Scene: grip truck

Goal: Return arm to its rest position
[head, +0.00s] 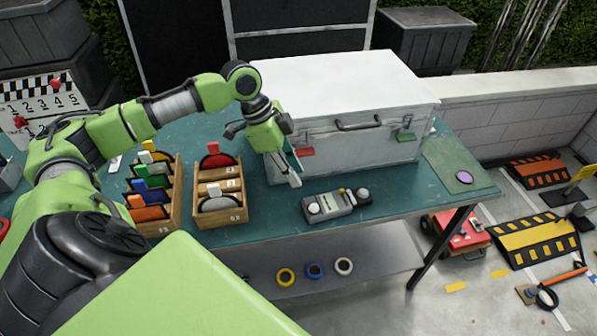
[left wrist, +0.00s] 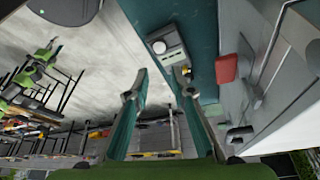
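My left arm comes in from the left, and its green left gripper (head: 292,168) hangs in front of the large white case (head: 345,90), close to the case's left red latch (head: 307,152). In the left wrist view the gripper's two fingers (left wrist: 162,82) stand apart with nothing between them. I cannot tell whether the gripper touches the case. My right gripper is not in view.
The teal table (head: 265,228) holds two wooden racks of colored discs and a grey device (head: 337,204), also in the left wrist view (left wrist: 166,43). Colored rings lie on the lower shelf (head: 370,255). A red toolbox (head: 462,232) and striped ramps (head: 535,238) stand on the floor at right.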

